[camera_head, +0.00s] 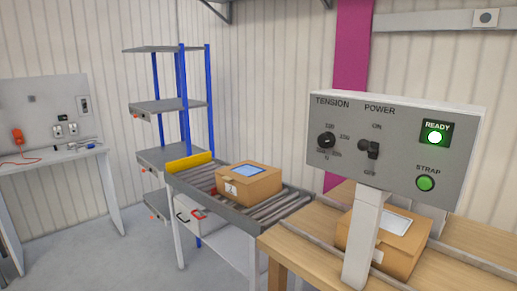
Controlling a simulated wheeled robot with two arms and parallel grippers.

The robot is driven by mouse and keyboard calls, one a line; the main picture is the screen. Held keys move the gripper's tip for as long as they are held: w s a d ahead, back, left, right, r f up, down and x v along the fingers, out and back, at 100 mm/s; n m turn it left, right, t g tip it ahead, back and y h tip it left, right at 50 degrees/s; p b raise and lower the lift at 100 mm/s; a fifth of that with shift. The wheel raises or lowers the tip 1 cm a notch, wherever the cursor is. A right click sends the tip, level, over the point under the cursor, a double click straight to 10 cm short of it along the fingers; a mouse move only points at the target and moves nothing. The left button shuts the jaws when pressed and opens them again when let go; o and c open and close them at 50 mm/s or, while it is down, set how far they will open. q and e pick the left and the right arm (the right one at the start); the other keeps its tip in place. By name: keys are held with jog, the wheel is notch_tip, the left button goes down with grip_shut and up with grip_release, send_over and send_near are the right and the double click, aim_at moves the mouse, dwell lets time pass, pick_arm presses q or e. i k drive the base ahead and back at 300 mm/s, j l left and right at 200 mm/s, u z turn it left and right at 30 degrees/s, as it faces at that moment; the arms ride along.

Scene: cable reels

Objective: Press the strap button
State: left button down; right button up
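The green strap button (425,183) sits at the lower right of the grey control panel (345,165), under the label STRAP. Above it, the READY lamp (434,137) is bright. The panel also has a black tension knob (326,141) on the left and a black power switch (370,149) in the middle, between ON and OFF marks. The panel stands on a pale post above a wooden table. Neither of my grippers shows in this view.
A cardboard box (385,241) sits on the wooden table (309,249) behind the post. Another box (248,184) lies on a roller conveyor (285,205) to the left. A blue-post shelf (183,95) and a workbench (62,158) stand farther left, with open floor before them.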

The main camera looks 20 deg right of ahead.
aim_at(425, 183)
jog(key=k+l+z, duration=0.15)
jog(key=z, duration=1.05)
